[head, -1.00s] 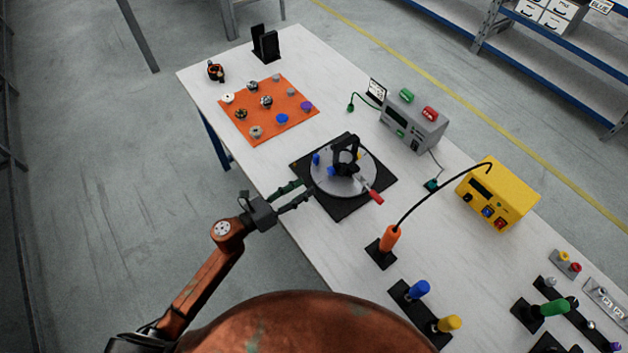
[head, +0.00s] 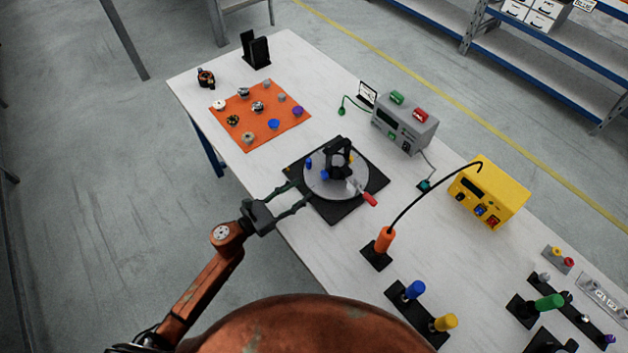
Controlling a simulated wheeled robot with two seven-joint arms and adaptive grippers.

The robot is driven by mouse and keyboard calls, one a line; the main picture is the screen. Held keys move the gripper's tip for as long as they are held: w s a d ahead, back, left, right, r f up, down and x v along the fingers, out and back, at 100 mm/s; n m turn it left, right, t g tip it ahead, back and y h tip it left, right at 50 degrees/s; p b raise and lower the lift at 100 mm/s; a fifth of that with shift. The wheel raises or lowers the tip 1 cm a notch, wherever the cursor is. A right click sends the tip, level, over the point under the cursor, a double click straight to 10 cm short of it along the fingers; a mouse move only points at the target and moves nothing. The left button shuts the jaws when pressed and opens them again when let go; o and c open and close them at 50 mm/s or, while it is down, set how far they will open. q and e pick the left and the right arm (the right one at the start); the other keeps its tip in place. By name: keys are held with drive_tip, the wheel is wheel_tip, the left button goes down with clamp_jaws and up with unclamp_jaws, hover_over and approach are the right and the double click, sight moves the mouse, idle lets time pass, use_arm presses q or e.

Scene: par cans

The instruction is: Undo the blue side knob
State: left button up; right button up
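A black fixture (head: 338,156) stands on a grey round plate (head: 350,190), which sits on a black square base (head: 330,212). Two small blue parts show there: one upright at the plate's left edge (head: 308,163) and one low at the fixture's foot (head: 324,174). I cannot tell for certain which is the side knob. A red-handled part (head: 369,199) sticks out at the plate's right front. My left gripper (head: 303,190) is open, with its fingers apart at the base's near left edge, pointing toward the plate, nothing between them. My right gripper is not in view.
An orange mat (head: 238,139) with several small knobs lies behind left. A grey device (head: 404,128) and a yellow device (head: 488,195) stand to the right. An orange handle (head: 384,240) with a curved black cable, and blue and yellow handles (head: 415,289), stand in front.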

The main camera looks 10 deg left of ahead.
sight(322, 176)
use_arm(q)
drive_tip(key=x, duration=0.7)
drive_tip(key=shift+w+d+f, duration=0.1)
drive_tip(key=shift+w+d, duration=0.2)
drive_tip(key=shift+d, duration=0.05)
clamp_jaws()
